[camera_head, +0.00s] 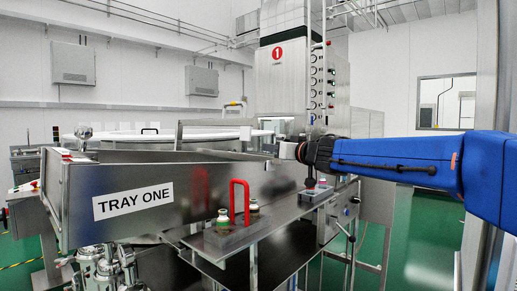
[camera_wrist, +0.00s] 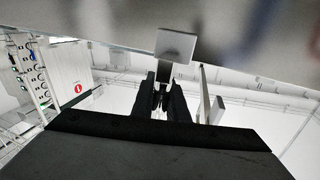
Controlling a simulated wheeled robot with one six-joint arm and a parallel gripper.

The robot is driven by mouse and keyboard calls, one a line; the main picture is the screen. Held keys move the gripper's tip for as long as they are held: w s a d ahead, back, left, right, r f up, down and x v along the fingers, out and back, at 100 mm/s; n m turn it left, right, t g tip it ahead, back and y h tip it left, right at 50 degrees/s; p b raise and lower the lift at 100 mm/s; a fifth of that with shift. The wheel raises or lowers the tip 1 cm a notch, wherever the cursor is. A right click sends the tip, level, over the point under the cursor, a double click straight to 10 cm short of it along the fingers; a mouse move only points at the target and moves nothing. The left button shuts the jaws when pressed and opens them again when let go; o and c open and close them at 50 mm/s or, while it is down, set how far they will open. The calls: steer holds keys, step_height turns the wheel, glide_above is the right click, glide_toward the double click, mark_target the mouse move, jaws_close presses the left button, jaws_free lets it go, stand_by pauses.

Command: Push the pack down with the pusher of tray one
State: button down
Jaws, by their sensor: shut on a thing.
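Tray one (camera_head: 133,201) is a long steel trough with a "TRAY ONE" label, on the left of the head view. A thin steel bar with an upright plate (camera_head: 245,133), which looks like its pusher, stands above its far side. My gripper's black fingers (camera_wrist: 162,97) are close together in the wrist view. They are shut on a grey metal piece with a square end (camera_wrist: 175,45), apparently the pusher's handle. In the head view my arm reaches in from the right, its end beside the tray; the fingertips are unclear there. I cannot make out a pack inside the tray; its wall hides the inside.
A cabinet marked 1 (camera_head: 283,75) and a panel of knobs (camera_head: 317,85) rise behind. Green floor (camera_head: 420,240) is open at the right.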

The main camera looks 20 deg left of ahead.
steer(key=w, duration=0.2)
steer(key=w+d, duration=0.1)
steer(key=w, duration=0.1)
steer(key=w+d, duration=0.1)
steer(key=w, duration=0.1)
steer(key=shift+d+f, duration=0.2)
steer(key=shift+f, duration=0.15)
steer(key=c, duration=1.7)
jaws_free()
steer(key=shift+s, duration=0.1)
steer(key=shift+c, duration=0.2)
steer(key=v, duration=1.7)
steer(key=shift+d, duration=0.2)
steer(key=shift+s, duration=0.1)
